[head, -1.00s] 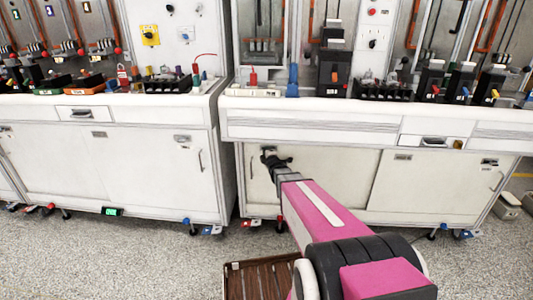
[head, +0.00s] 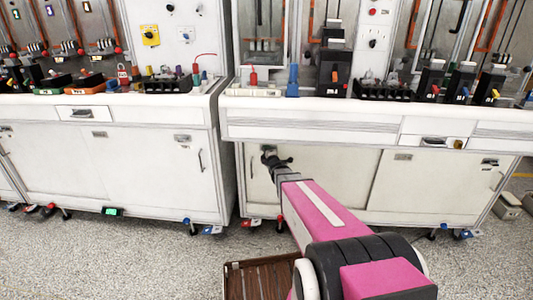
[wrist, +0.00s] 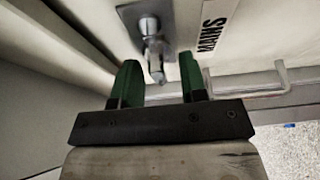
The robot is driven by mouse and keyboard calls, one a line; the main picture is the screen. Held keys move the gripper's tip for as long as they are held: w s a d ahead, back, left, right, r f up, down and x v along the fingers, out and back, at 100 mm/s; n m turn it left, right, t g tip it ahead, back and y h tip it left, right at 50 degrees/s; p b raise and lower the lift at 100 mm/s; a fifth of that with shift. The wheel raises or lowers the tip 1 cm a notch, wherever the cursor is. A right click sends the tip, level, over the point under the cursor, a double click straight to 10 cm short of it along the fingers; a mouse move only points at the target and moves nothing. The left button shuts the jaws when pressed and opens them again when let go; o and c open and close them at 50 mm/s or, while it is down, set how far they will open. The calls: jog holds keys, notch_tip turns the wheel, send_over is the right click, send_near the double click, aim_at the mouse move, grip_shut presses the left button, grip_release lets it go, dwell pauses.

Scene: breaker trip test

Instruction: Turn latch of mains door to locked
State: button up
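The mains door (head: 330,180) is a pale cabinet panel under the right-hand bench, and the wrist view shows its black-on-white MAINS label (wrist: 212,27). The latch (wrist: 151,42) is a small metal lever on a grey plate, left of the label. Its end points down towards my gripper and lies between the fingers in the picture. My gripper (wrist: 158,75) has two green fingers spread apart, one on each side of the lever's end. I cannot tell whether either touches it. In the head view my gripper (head: 270,157) is at the door's upper left, hiding the latch.
A door handle (wrist: 270,80) sits right of the right finger in the wrist view. The bench edge (head: 350,112) overhangs above my arm. A brown slatted crate (head: 245,278) stands on the floor below. The left-hand cabinet (head: 130,170) is close by.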

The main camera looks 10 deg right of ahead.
jog(key=s+d, duration=0.1)
jog(key=s, duration=0.9)
jog(key=shift+s+d, duration=0.15)
jog(key=shift+s, duration=0.05)
jog(key=s+d+f+m+g+h, duration=0.2)
jog(key=s+f+m+g+h, duration=0.2)
jog(key=s+f+m+g, duration=0.5)
jog(key=s+a+r+m+g+y, duration=0.1)
jog(key=s+a+r+m+g, duration=0.2)
jog(key=s+m+g, duration=0.5)
jog(key=shift+s+a+r+m+g+y, duration=0.2)
jog(key=shift+s+m+g+y, duration=0.2)
jog(key=shift+s+m, duration=1.5)
jog(key=shift+s+n, duration=0.6)
